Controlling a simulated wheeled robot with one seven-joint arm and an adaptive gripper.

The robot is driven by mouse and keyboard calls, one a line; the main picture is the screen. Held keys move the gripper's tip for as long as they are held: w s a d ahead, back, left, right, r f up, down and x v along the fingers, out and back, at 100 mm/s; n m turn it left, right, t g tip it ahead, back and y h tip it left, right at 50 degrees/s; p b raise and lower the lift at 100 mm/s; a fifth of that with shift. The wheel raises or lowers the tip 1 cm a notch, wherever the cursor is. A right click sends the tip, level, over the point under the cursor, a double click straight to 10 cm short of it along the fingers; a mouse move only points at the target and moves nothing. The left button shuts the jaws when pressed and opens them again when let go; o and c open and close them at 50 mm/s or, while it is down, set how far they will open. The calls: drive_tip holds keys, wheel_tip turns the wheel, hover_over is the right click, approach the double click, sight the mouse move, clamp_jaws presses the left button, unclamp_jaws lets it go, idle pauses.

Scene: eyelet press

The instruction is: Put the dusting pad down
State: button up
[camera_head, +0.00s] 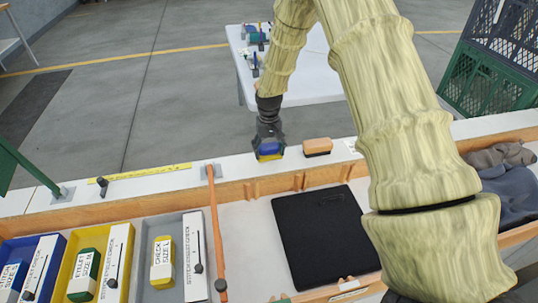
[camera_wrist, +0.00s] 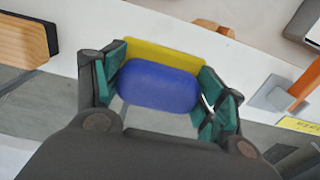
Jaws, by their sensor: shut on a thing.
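The dusting pad has a rounded blue body on a yellow base; it shows in the head view (camera_head: 270,154) and in the wrist view (camera_wrist: 158,85). My gripper (camera_head: 269,148) is shut on it, with green-lined fingers on both sides of the blue body in the wrist view (camera_wrist: 160,88). The pad is over the white ledge (camera_head: 225,166) along the back of the bench. I cannot tell whether its base touches the ledge.
A wooden block with a dark face (camera_head: 317,146) lies on the ledge just right of the pad. An orange bar (camera_head: 216,225) stands to the left, near a yellow tape strip (camera_head: 153,172). A black mat (camera_head: 322,240) and labelled trays (camera_head: 148,247) lie in front.

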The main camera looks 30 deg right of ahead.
sight(269, 156)
drive_tip(key=shift+f+p, duration=0.85)
drive_tip(key=shift+f, duration=0.9)
drive_tip(key=shift+f, duration=0.15)
drive_tip(key=o, duration=1.3)
drive_tip(key=shift+c, duration=0.2)
drive_tip(key=shift+r+b, duration=2.05)
drive_tip(key=shift+r, duration=4.1)
